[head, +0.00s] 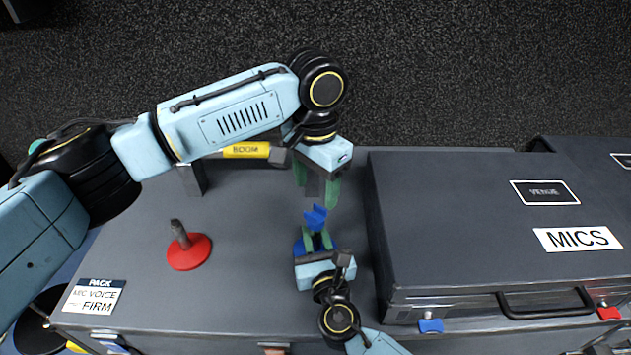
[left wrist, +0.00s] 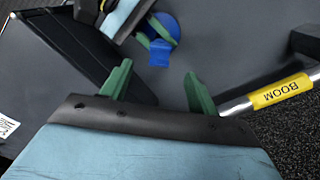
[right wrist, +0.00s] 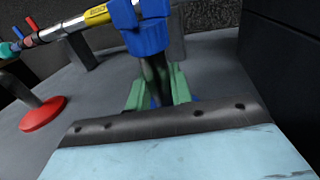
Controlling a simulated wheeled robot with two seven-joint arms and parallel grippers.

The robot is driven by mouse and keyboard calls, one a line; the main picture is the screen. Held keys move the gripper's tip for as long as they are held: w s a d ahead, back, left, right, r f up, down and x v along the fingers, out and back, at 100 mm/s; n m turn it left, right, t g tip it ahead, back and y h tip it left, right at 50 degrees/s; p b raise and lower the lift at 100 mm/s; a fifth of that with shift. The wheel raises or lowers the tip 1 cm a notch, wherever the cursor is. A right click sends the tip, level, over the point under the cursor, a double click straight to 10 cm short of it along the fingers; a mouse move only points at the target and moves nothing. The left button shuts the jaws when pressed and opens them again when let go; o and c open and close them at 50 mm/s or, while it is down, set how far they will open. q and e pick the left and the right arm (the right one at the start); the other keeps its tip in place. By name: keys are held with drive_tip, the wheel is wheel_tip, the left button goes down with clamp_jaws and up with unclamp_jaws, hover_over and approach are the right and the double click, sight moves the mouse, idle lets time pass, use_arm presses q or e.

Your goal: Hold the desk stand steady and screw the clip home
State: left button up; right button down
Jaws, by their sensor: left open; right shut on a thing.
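The blue desk stand (head: 299,247) is upright on the case top, with a blue round base and a dark post. The blue clip (head: 316,216) sits at the post's top; how far it is screwed on cannot be told. The clip also shows large in the right wrist view (right wrist: 148,35). My right gripper (head: 317,240) is shut on the post below the clip, hiding part of the base. My left gripper (head: 317,189) is open and empty, pointing down near the clip, apart from it. In the left wrist view the clip (left wrist: 159,53) lies just beyond its open fingers.
A red stand (head: 189,252) with a bare post is at the left. A boom pole with a yellow BOOM label (head: 246,151) rests on supports behind. The MICS case (head: 450,210) rises close on the right. A PACK card (head: 95,296) lies at front left.

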sight(315, 213)
idle(0.4)
use_arm(q)
drive_tip(key=shift+f, duration=4)
drive_tip(key=c, duration=1.2)
drive_tip(key=o, duration=1.1)
drive_tip(key=shift+o, duration=0.2)
drive_tip(key=shift+r, duration=0.15)
wheel_tip(315, 213, up, 12)
